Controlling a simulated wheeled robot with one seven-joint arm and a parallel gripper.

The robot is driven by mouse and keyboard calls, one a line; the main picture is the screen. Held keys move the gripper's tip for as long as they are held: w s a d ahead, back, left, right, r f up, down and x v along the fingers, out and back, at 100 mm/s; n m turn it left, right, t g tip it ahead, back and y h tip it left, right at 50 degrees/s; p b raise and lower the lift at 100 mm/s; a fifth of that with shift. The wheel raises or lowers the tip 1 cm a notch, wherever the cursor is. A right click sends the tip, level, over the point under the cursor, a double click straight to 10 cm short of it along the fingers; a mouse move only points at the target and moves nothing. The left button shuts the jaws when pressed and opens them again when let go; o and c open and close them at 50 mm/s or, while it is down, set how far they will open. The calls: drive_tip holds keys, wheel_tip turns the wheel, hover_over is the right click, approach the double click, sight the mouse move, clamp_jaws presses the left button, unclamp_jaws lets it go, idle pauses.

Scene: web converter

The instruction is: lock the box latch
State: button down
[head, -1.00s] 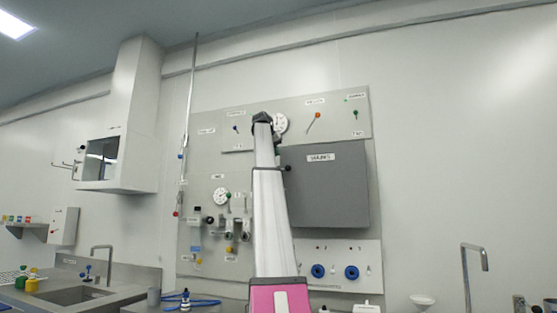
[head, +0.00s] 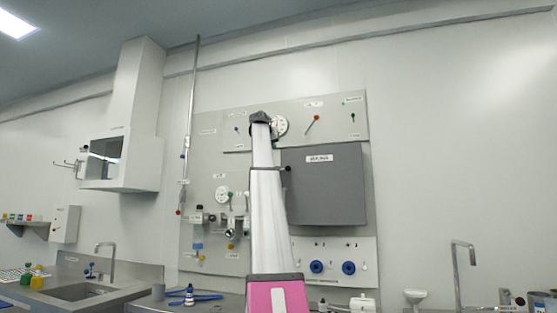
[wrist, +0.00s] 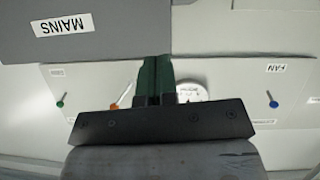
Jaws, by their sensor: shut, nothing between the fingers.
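The grey box (head: 335,200), with a white label reading MAINS, is mounted on the wall panel right of my arm in the head view. Its door looks shut. A small dark knob (head: 288,168) sits at its left edge; I cannot tell if it is the latch or how it is set. In the wrist view the box (wrist: 110,20) is at the upper left, with its label upside down. My gripper (wrist: 156,60) shows there as two dark green fingers close together and empty, below the box's edge and apart from it as far as I can see.
The wall panel (head: 210,150) carries a round dial (head: 222,195), an orange-ended lever (head: 312,124) and two blue knobs (head: 316,267). A vertical pole (head: 190,120) stands left of the panel. A sink (head: 82,292) is at lower left and a tap (head: 464,262) at lower right.

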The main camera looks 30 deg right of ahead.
hover_over(283, 169)
drive_tip(key=s+a, duration=0.1)
drive_tip(key=a, duration=0.2)
drive_tip(key=f, duration=0.4)
drive_tip(key=shift+s+d, duration=0.1)
drive_tip(key=shift+s, duration=0.1)
drive_tip(key=shift+d+f, duration=0.15)
drive_tip(key=shift+f, duration=0.45)
drive_tip(key=shift+d+f, duration=0.15)
drive_tip(key=shift+f, duration=0.4)
drive_tip(key=shift+w+d+f, duration=0.2)
drive_tip(key=shift+d+f, duration=0.1)
drive_tip(key=shift+f, duration=0.35)
drive_tip(key=shift+d+f, duration=0.1)
drive_tip(key=shift+f, duration=0.55)
